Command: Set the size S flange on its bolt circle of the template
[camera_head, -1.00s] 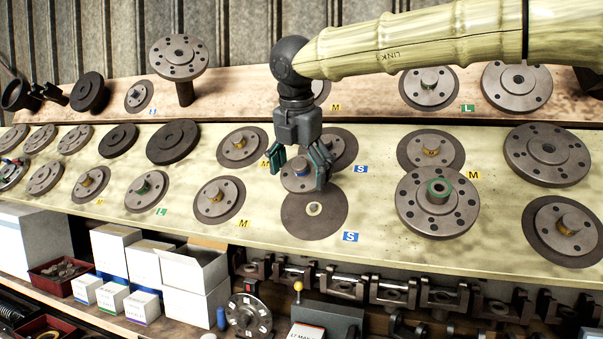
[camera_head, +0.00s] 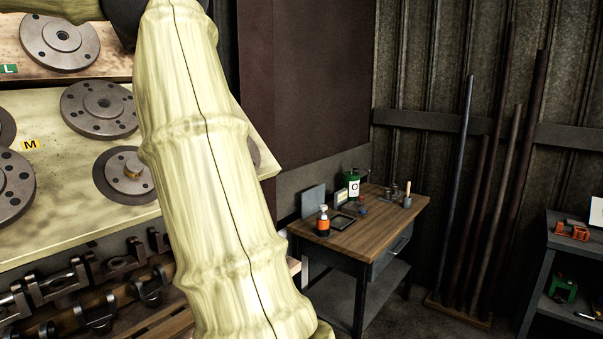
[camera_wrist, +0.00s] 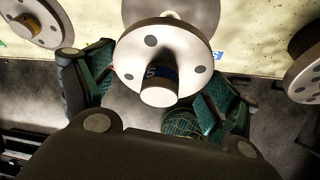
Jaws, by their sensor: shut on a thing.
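The size S flange (camera_wrist: 185,52) is a grey disc with bolt holes and a central hub, with a blue band marked S. In the wrist view my gripper (camera_wrist: 158,88) has its green fingers on both sides of it and is shut on it. The flange appears tilted toward the camera. Behind its upper edge are a dark round spot (camera_wrist: 200,12) of the template and a pale centre peg. A blue label (camera_wrist: 218,56) lies to the right. The flange hides most of this spot, and I cannot tell whether they touch. The head view does not show my gripper or the flange.
Other flanges stand at the wrist view's left (camera_wrist: 38,22) and right (camera_wrist: 306,75). In the head view, part of the pale board (camera_head: 60,215) carries larger flanges and an M label (camera_head: 30,145). A wooden side table (camera_head: 350,235) and leaning bars stand farther right.

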